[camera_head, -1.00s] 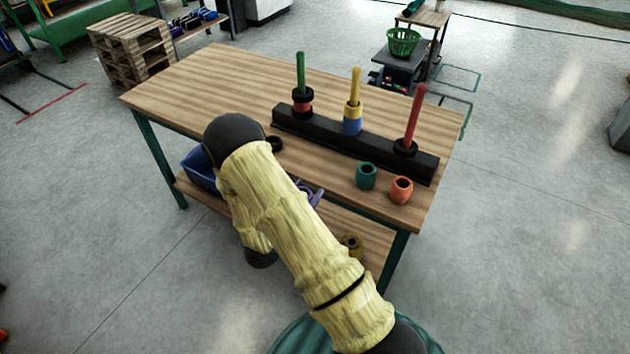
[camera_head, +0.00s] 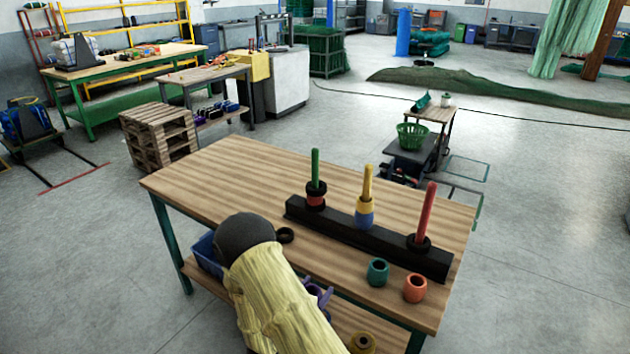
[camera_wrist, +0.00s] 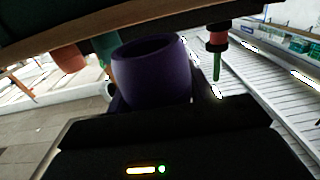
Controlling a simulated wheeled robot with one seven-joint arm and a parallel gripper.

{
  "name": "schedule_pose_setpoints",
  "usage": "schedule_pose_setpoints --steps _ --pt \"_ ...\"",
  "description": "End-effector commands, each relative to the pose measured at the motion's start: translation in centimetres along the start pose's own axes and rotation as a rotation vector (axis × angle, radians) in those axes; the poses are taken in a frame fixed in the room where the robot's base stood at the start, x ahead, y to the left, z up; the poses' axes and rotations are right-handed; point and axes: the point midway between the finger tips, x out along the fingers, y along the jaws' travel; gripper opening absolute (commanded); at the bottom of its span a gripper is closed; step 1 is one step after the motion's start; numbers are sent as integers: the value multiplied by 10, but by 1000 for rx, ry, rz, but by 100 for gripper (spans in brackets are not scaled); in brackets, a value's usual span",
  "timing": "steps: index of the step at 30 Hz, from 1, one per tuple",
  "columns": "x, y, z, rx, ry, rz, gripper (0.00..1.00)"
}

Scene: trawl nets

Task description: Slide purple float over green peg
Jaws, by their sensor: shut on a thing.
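The purple float (camera_wrist: 150,72) is held in my gripper (camera_wrist: 152,92), which is shut on it; its open end shows in the wrist view. In the head view a little of the float (camera_head: 318,294) shows beside my arm, off the table's front edge. The green peg (camera_head: 315,168) stands at the left end of the black rack (camera_head: 350,225), with a red ring and black rings low on it. The peg hangs upside down in the wrist view (camera_wrist: 217,66), right of the float and apart from it.
The yellow peg (camera_head: 367,180) carries yellow and blue pieces, and the red peg (camera_head: 427,210) a black ring. Teal (camera_head: 377,272) and orange (camera_head: 415,288) floats stand in front of the rack. The table's (camera_head: 230,175) left part is clear.

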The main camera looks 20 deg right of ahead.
Motion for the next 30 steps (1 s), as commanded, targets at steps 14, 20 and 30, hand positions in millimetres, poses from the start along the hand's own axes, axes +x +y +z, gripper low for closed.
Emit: schedule_pose_setpoints --steps 14,20,30 --pt "0 0 -6 -1 0 -12 30" --pt "1 -3 -29 -5 0 -88 30" --pt "0 -14 -78 -7 0 -317 30"
